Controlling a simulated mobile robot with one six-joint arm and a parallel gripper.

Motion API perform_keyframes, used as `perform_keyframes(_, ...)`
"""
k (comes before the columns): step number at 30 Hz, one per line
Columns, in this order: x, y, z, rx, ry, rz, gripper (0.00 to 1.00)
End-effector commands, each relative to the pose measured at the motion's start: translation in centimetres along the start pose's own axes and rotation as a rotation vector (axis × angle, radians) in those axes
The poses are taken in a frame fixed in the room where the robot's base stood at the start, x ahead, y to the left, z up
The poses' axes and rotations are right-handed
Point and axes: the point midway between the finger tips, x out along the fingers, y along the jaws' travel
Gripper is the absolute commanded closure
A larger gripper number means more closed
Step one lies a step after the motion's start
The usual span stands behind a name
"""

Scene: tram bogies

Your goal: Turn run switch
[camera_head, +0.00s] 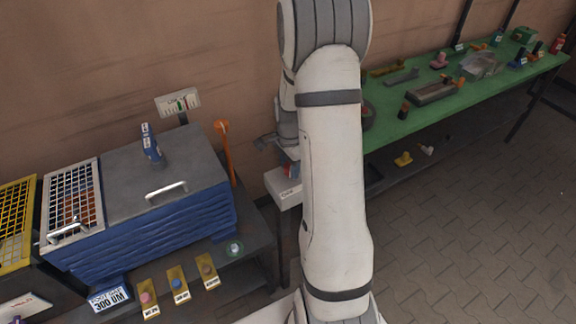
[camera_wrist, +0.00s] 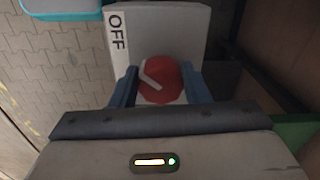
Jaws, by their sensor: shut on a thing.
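The run switch is a red round knob (camera_wrist: 166,88) with a white pointer line, on a light grey box (camera_wrist: 180,25). A white label reading OFF (camera_wrist: 116,32) is on the left part of the box face. The pointer line slants toward the upper left, on the label's side. My gripper (camera_wrist: 160,78) has its two blue fingers on either side of the knob and is shut on it. In the head view the pale switch box (camera_head: 284,187) stands left of my arm, which hides part of it and most of the gripper.
A blue machine with a grey lid (camera_head: 130,170) and orange lever (camera_head: 226,150) stands left of the box. Several colored buttons on yellow plates (camera_head: 178,283) line its front. A green bench (camera_head: 440,112) with tools runs along the wall at right. Paved floor (camera_head: 480,220) is clear at right.

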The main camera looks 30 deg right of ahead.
Motion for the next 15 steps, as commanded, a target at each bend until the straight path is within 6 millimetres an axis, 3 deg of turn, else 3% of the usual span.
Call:
perform_keyframes(8,0.03,0.08,-0.96,-0.071,0.006,-0.003,0.81)
perform_keyframes(15,0.08,0.04,-1.07,-0.245,0.008,-0.005,0.81)
